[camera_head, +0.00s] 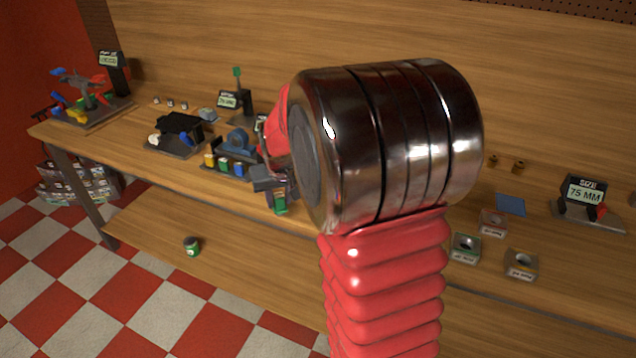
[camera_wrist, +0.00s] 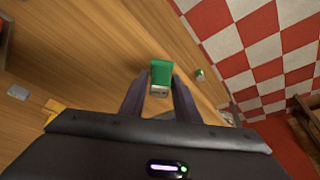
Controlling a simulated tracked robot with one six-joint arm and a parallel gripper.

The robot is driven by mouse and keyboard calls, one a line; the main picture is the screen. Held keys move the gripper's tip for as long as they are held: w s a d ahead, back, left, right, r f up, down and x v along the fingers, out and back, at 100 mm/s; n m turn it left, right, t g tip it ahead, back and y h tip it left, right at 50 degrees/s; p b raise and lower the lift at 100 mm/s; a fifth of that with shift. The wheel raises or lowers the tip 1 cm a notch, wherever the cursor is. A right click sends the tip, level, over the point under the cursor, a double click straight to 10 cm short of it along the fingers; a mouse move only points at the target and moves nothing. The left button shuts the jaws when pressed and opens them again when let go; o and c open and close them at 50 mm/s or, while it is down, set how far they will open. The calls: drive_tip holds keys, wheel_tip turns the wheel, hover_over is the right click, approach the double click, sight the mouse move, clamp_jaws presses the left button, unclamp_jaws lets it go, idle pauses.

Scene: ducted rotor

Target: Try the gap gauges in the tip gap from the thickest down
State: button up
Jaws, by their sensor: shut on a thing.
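My gripper (camera_head: 274,187) is shut on a green gap gauge (camera_head: 280,205) near the bench's front edge. In the wrist view the gauge (camera_wrist: 161,74) shows its green body and a pale end with small marks between the two dark fingers (camera_wrist: 160,92). Just left of the gripper in the head view, a dark rack (camera_head: 228,171) holds yellow, green and blue gauges (camera_head: 224,162). Behind the rack is a blue rounded body (camera_head: 239,141), perhaps the ducted rotor. My arm partly hides this area, and the tip gap cannot be made out.
A dark fixture with a blue part (camera_head: 180,132) stands left of the rack. A small display stand (camera_head: 236,100) is behind. Several ring blocks (camera_head: 466,247) and a 75 MM display (camera_head: 584,190) are at right. A green can (camera_head: 191,246) stands on the lower shelf.

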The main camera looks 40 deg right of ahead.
drive_tip(key=w+a+f+n, duration=0.1)
drive_tip(key=a+f+n, duration=0.1)
drive_tip(key=a, duration=0.7)
drive_tip(key=w+a+f+n+y, duration=0.1)
drive_tip(key=a+f+n, duration=0.1)
drive_tip(key=a, duration=0.8)
drive_tip(key=shift+w+a+f+y, duration=0.25)
drive_tip(key=shift+f+y, duration=0.05)
drive_tip(key=shift+f, duration=0.55)
drive_tip(key=shift+s, duration=0.1)
